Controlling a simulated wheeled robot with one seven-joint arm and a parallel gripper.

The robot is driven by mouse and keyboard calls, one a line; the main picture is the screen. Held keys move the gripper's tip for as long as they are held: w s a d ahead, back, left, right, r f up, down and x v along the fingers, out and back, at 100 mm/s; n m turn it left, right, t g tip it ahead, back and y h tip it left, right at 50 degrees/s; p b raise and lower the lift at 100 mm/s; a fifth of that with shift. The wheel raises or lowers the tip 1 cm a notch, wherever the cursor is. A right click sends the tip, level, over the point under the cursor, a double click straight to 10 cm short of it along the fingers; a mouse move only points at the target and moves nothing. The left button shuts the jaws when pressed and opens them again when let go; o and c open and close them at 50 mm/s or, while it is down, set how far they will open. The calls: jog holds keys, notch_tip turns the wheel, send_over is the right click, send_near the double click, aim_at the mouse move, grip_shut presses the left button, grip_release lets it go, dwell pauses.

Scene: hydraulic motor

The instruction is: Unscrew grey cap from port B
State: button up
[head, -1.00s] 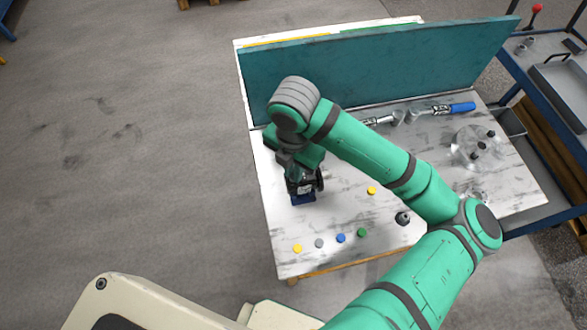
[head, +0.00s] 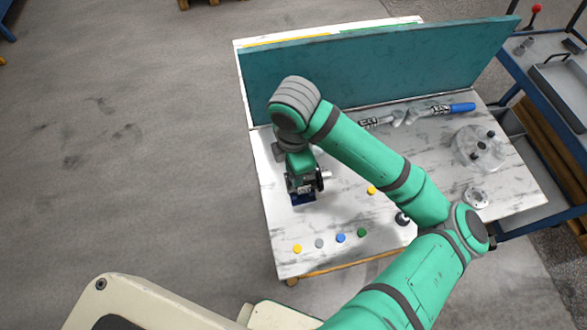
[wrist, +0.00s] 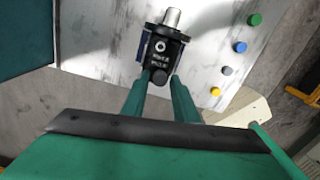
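The hydraulic motor (wrist: 165,38) is a black body with a silver shaft at its far end, standing on a blue base. It also shows in the head view (head: 303,184), partly hidden by my wrist. On its top are a light ring-shaped port and small white lettering, too small to read surely. At the near end is a dark round piece (wrist: 160,75); I cannot tell whether it is the grey cap on port B. My gripper (wrist: 161,78) is open above the motor, with its two green fingers on either side of this round piece. Whether they touch it is unclear.
A teal panel (head: 370,70) stands at the back.

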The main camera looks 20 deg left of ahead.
jog(key=m, duration=0.3)
jog(key=shift+m, duration=0.3)
dwell(0.3)
grip_shut()
jog(key=n, duration=0.4)
jog(key=shift+n, duration=0.9)
